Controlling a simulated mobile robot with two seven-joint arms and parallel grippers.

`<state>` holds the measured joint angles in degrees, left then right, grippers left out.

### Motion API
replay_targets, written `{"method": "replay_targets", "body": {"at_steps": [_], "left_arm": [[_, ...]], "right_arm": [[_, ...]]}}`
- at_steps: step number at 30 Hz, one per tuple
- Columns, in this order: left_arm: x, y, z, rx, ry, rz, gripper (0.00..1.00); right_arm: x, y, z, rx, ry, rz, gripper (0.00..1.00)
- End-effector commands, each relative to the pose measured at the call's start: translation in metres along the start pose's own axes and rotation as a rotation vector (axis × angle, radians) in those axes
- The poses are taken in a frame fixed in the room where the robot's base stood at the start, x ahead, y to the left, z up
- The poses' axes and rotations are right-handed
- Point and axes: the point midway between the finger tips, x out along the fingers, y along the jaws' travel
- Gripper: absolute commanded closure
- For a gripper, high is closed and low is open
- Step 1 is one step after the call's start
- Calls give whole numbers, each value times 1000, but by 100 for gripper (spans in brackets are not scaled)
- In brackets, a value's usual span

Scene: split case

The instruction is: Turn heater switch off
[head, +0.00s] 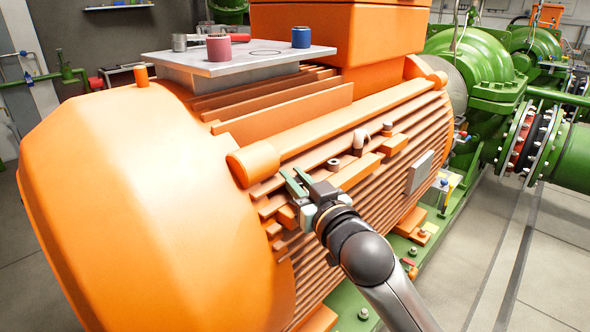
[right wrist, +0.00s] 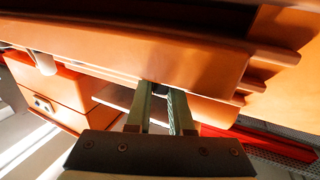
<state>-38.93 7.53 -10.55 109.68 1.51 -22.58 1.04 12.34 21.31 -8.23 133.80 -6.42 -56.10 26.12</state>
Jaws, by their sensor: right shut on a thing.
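A large orange motor (head: 130,200) with ribbed sides fills the left and middle of the head view. My right gripper (head: 296,180) is at its ribbed side, below a thick orange bar. In the right wrist view, the fingers (right wrist: 160,98) reach up to the underside of an orange ledge (right wrist: 150,55). They are shut on a small dark part (right wrist: 158,88), which seems to be the heater switch. The fingers and ledge hide most of it, so I cannot tell its position. My left gripper is not in view.
A grey plate (head: 240,62) on top of the motor carries a red spool (head: 219,47), a blue spool (head: 301,37) and a metal cup. Green pumps and pipes (head: 480,65) stand at the right. Ribs and ledges crowd my right gripper; the floor (head: 550,240) at right is clear.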

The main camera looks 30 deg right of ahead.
Motion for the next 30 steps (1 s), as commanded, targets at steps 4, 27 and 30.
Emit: {"method": "replay_targets", "body": {"at_steps": [4,27,30], "left_arm": [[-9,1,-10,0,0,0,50],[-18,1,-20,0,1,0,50],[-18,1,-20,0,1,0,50]], "right_arm": [[0,3,-3,-9,-2,-116,100],[1,1,-1,-1,2,-380,100],[1,1,-1,0,2,-381,100]]}}
